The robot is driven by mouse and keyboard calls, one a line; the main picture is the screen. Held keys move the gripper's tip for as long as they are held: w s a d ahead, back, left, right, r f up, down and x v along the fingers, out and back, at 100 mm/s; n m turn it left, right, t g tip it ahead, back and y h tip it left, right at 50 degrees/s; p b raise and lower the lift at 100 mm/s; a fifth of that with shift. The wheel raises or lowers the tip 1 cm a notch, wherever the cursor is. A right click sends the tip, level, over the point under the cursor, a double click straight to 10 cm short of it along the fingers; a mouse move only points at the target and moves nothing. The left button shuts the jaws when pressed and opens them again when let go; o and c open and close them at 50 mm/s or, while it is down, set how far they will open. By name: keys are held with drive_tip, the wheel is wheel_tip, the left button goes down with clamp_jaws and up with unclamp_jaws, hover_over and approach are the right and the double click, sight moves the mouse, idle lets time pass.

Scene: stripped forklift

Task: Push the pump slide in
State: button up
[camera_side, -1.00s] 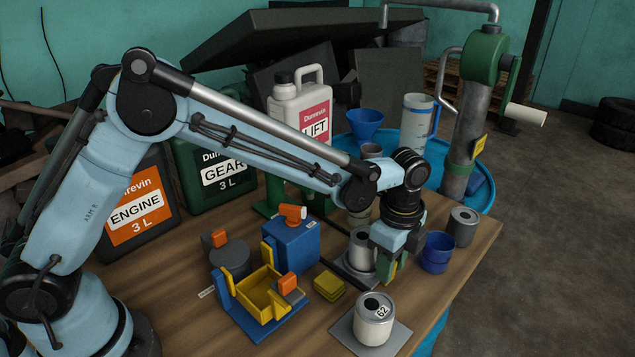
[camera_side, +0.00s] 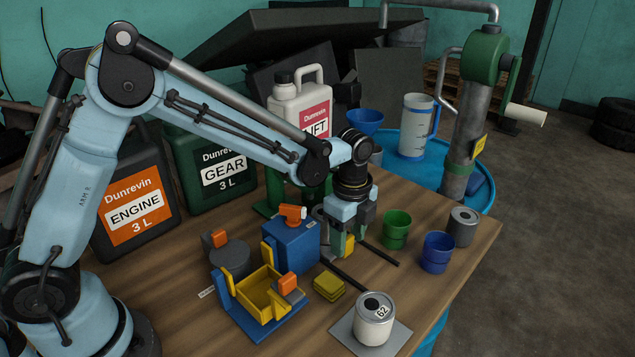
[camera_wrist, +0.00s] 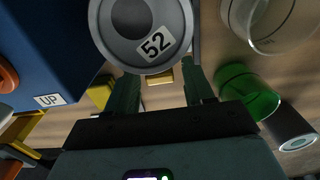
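A can marked 52 (camera_wrist: 150,55) fills the top middle of the wrist view; in the side view it is mostly hidden behind my gripper. I take its carrier to be the pump slide, but its plate is hidden. Two dark rails (camera_side: 380,252) stick out toward the front right. A small yellow block (camera_wrist: 162,75), perhaps the slide's handle, shows between my fingers, as it does in the side view (camera_side: 347,245). My gripper (camera_wrist: 162,85) has its green fingers apart, with gaps beside the yellow block. Whether it touches is unclear. Green stand parts (camera_side: 272,205) show behind.
A green cup (camera_side: 395,229), a blue cup (camera_side: 437,252) and a grey can (camera_side: 462,227) stand at right. A can marked 62 (camera_side: 374,318) stands on a plate in front. A blue box (camera_side: 290,247) with an orange tap stands close left of my gripper.

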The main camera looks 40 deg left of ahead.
idle(0.3)
wheel_tip(320, 180, up, 12)
drive_tip(key=shift+r, duration=0.1)
idle(0.5)
